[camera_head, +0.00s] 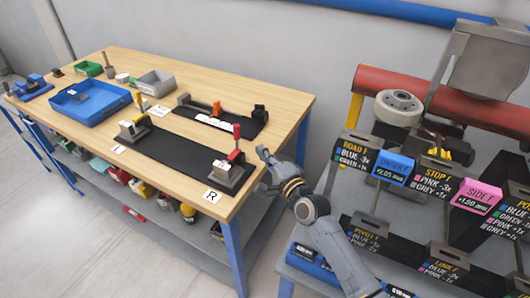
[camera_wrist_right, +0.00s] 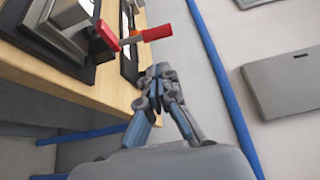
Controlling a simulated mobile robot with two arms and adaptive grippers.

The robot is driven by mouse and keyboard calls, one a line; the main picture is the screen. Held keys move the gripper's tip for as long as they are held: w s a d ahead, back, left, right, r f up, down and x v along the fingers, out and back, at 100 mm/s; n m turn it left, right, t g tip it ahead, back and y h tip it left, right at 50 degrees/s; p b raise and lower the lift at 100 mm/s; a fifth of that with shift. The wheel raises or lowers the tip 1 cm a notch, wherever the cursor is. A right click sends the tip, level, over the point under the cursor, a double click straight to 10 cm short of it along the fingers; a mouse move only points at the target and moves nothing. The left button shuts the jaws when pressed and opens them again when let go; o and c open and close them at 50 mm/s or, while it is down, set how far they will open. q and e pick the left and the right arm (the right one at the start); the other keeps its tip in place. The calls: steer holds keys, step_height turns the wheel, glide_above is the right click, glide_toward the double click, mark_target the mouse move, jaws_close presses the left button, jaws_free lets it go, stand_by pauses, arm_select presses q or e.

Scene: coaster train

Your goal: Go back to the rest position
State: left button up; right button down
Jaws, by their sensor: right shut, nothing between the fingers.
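My right gripper (camera_head: 264,154) is shut and empty. In the head view it is just off the right end of the wooden workbench (camera_head: 285,98), close to the red-handled clamp (camera_head: 235,158) near the "R" label. In the wrist view the gripper's fingers (camera_wrist_right: 158,78) are together with nothing between them. The clamp's red handle (camera_wrist_right: 155,33) shows ahead of them to the upper left, apart from them. My left gripper is not in view.
A rack with labelled bins (camera_head: 395,170) stands close on the right of my right arm. The bench holds a blue tray (camera_head: 92,101), a grey bin (camera_head: 155,82), a yellow-handled clamp (camera_head: 136,126) and a black mat (camera_head: 180,155). A lower shelf (camera_head: 180,225) holds several items.

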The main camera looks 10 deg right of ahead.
steer(key=s+d+f+n+g+h, duration=0.1)
steer(key=s+f+n+g, duration=0.2)
steer(key=s+f+n, duration=0.35)
steer(key=s+d+f+n+g+h, duration=0.1)
steer(key=s+f+n+g, duration=0.25)
steer(key=s, duration=0.65)
steer(key=s+d+f+n+g+h, duration=0.1)
steer(key=s+d+n+g+h, duration=0.1)
steer(key=s+d, duration=0.35)
steer(key=s+d+f+n+g+h, duration=0.1)
steer(key=s+d+g, duration=0.1)
steer(key=s, duration=0.7)
steer(key=s+d+n+g+h, duration=0.2)
steer(key=s+d, duration=0.1)
steer(key=s, duration=0.4)
step_height(320, 180, down, 25)
steer(key=g, duration=0.2)
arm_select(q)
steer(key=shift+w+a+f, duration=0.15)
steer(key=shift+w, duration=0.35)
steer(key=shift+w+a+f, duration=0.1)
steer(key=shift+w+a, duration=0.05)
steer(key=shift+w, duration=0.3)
arm_select(e)
steer(key=s+d+f, duration=0.3)
steer(key=s+f, duration=1.5)
steer(key=shift+d+f+n+g, duration=0.15)
steer(key=shift+f+n+g, duration=0.05)
steer(key=shift+n+g, duration=0.25)
